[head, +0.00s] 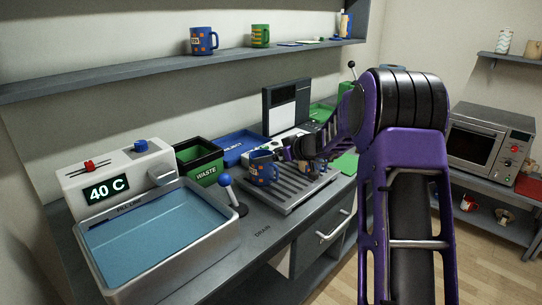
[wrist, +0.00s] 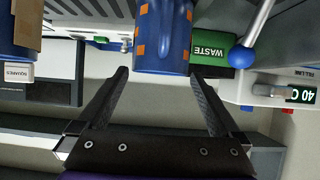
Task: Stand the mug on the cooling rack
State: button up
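The blue mug (head: 262,170) with orange squares appears upright on the left part of the grey slatted rack (head: 312,192) in the head view. In the wrist view the mug (wrist: 165,38) is at the top centre, cut off by the frame edge, just beyond the fingertips. My gripper (head: 284,154) is beside the mug on its right, small and partly hidden by my arm in the head view. In the wrist view my gripper (wrist: 158,73) has its two fingers spread wide, with nothing between them. The mug's underside contact is hidden.
A water basin (head: 160,235) with a blue-knobbed lever (head: 226,181) stands left of the rack. The green waste bin (head: 203,170) and blue reject tray (head: 237,146) are behind. Two mugs (head: 203,41) (head: 260,36) stand on the upper shelf. A microwave (head: 487,140) is at right.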

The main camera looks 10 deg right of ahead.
jog(key=shift+r, duration=0.15)
jog(key=v, duration=1.2)
jog(key=shift+b, duration=0.4)
